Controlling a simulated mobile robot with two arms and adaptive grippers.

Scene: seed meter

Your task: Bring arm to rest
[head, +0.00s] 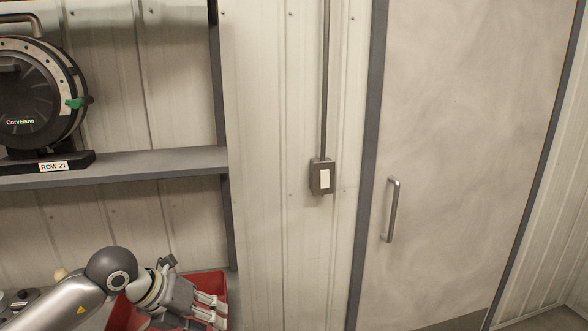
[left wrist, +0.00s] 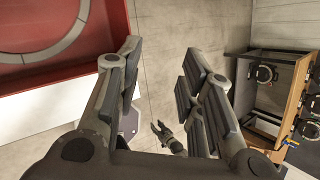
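My left arm comes in from the lower left of the head view. Its left gripper (head: 212,309) is over or beside a red bin (head: 122,318); I cannot tell its exact height above it. In the left wrist view, the left gripper's fingers (left wrist: 165,62) are spread wide with nothing between them. A small dark gripper (left wrist: 168,138), apparently my right one, shows far below between those fingers; it is too small to tell whether it is open or shut. The right arm is not in the head view.
A black round seed meter (head: 30,95) with a green lever stands on a "ROW 21" base on a grey shelf (head: 150,163). A switch box (head: 322,177) and a door (head: 460,150) are right. A rack (left wrist: 270,85) stands right in the wrist view.

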